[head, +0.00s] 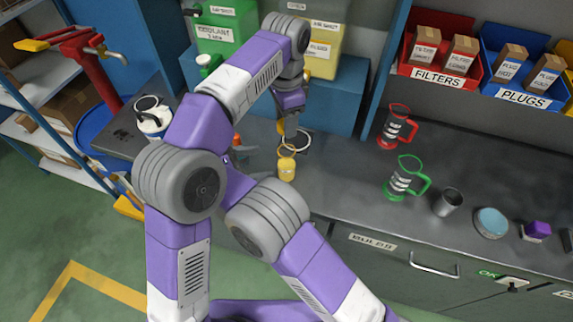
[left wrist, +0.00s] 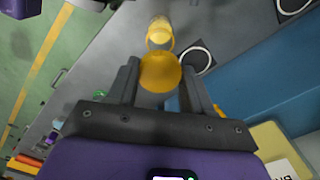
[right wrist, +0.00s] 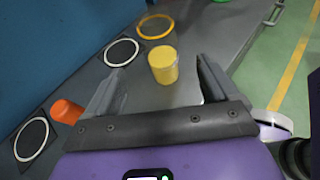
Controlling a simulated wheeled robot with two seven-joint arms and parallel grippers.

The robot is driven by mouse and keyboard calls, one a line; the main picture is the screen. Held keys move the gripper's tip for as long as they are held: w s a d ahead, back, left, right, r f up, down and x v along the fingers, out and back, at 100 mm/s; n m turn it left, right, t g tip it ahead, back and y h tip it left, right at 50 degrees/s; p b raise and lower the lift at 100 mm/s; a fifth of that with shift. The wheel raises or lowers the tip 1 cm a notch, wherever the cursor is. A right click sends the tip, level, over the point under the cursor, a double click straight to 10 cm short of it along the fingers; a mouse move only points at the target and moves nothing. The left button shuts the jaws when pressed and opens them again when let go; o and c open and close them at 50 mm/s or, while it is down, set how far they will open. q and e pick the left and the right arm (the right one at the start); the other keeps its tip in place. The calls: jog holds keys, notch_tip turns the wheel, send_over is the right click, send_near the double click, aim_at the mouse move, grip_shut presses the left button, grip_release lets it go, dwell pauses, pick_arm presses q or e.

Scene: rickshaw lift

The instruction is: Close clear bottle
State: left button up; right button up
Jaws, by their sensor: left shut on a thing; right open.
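The clear bottle (head: 287,169), with yellow contents, stands upright on the grey bench; it also shows in the left wrist view (left wrist: 160,30) and right wrist view (right wrist: 163,66). My left gripper (head: 285,113) is shut on a round yellow cap (left wrist: 160,72), held above the bench and apart from the bottle. My right gripper (right wrist: 157,72) is open and empty, low over the bench, with the bottle ahead between its finger lines and not gripped. In the head view my arm mostly hides the right gripper.
An orange cylinder (right wrist: 67,111) is beside my right gripper. A red jug (head: 396,128), green jug (head: 404,178) and metal cup (head: 447,202) stand to the right. A blue box (head: 335,95) rises behind.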

aim_at(292, 159)
jog(key=x, duration=1.1)
jog(key=shift+w+d+f, duration=0.1)
jog(key=shift+d+f, duration=0.05)
jog(key=shift+f, duration=0.05)
jog(key=c, duration=1.5)
pick_arm(q)
jog(key=shift+a+f, duration=0.1)
jog(key=shift+f, duration=2.4)
jog(key=shift+f, duration=0.85)
jog(key=shift+f, duration=0.6)
pick_arm(e)
grip_shut()
pick_arm(q)
jog(key=shift+m, duration=1.7)
